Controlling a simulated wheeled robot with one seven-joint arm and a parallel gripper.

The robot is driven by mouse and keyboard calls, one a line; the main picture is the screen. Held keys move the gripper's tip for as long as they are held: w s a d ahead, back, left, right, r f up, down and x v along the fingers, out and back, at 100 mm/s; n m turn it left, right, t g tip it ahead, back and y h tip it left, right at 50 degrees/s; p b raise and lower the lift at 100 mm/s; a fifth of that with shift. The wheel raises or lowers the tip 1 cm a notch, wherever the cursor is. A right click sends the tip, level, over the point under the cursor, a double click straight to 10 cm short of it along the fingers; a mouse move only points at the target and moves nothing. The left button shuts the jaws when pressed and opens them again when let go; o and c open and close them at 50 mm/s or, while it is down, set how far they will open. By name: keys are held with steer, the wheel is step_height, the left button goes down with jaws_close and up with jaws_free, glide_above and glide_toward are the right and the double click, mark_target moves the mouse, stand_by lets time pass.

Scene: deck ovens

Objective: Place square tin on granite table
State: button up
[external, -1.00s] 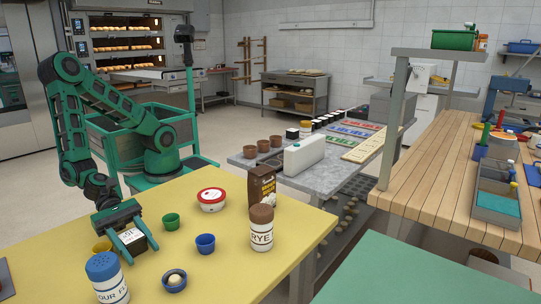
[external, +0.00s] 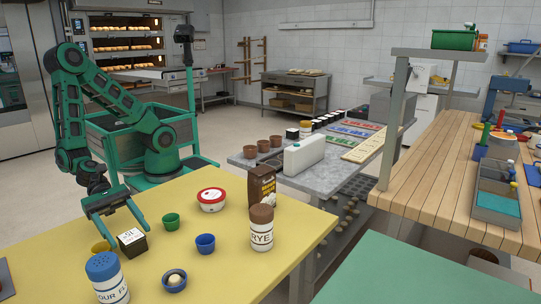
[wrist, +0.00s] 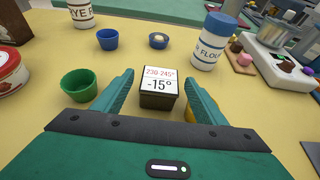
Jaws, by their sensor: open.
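The square tin (external: 132,242) is a small dark box with a white lettered top. It stands upright on the yellow table. In the wrist view the tin (wrist: 159,88) shows between and just beyond my open fingers, with a gap on each side. My gripper (external: 124,232) is open and empty, just behind the tin in the external view; it also shows in the wrist view (wrist: 158,76). The granite table (external: 338,163) is the grey slab beyond the yellow table, to the right of my arm.
Close around the tin are a yellow cup (external: 101,247), a green cup (external: 171,221), a blue cup (external: 205,243) and a flour shaker (external: 107,280).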

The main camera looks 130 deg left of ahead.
steer(key=shift+o, duration=0.5)
steer(key=shift+v, duration=2.75)
